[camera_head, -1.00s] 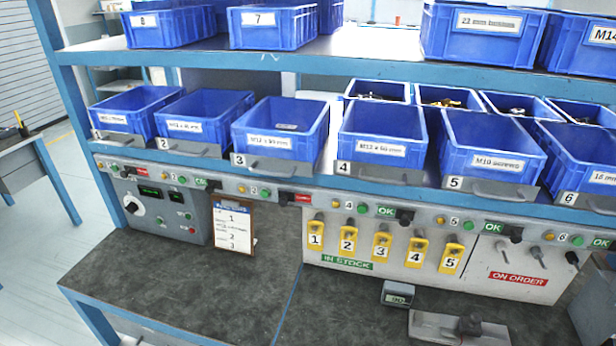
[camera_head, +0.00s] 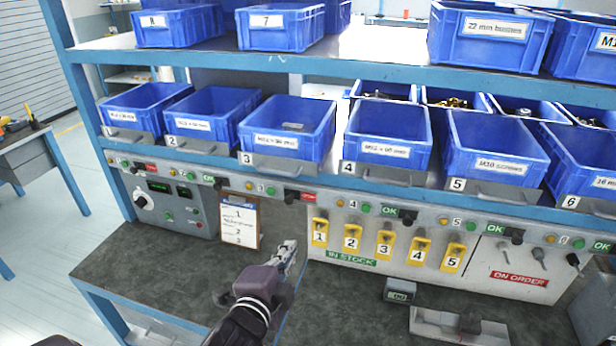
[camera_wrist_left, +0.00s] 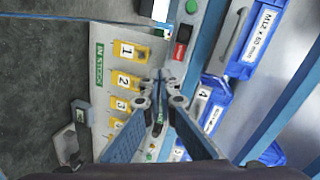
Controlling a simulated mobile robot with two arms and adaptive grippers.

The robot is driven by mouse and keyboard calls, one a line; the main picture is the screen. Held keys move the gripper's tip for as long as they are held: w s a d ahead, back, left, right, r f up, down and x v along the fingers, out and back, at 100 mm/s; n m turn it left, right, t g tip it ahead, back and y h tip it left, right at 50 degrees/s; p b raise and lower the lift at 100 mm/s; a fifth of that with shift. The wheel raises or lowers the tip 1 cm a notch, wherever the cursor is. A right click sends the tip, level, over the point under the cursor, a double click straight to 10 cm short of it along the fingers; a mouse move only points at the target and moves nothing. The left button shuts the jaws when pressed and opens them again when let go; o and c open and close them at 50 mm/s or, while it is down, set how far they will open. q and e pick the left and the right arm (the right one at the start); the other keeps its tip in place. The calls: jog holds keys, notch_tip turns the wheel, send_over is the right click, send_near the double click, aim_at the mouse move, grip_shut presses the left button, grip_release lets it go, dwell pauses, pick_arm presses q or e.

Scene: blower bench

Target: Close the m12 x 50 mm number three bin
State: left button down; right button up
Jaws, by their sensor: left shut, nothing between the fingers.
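The number three bin (camera_head: 288,130) is a blue open-topped bin with a white label and a grey front plate marked 3, on the middle shelf. Its front seems to stand slightly further out than its neighbours'. In the left wrist view, a blue bin labelled M12 (camera_wrist_left: 258,38) shows at upper right. My left gripper (camera_head: 290,250) is above the worktop, below and in front of the bin, apart from it. Its fingers meet, shut and empty, and also show in the left wrist view (camera_wrist_left: 160,92). My right gripper is not in view.
Bins two (camera_head: 212,115) and four (camera_head: 388,135) flank bin three. Below the shelf, a clipboard (camera_head: 240,222) and yellow numbered tags (camera_head: 352,238) hang on the panel. A small grey display box (camera_head: 400,290) stands on the worktop. The worktop's left part (camera_head: 150,270) is clear.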

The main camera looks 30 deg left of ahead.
pick_arm(q)
notch_tip(320, 180, up, 8)
jog(key=w+r+m+t, duration=0.1)
jog(key=m+t, duration=0.2)
jog(key=p, duration=0.4)
send_near(312, 172)
jog(key=x, duration=0.5)
jog(key=shift+w+r, duration=0.15)
jog(key=shift+w, duration=0.15)
jog(key=shift+w+a, duration=0.2)
jog(key=shift+w, duration=0.5)
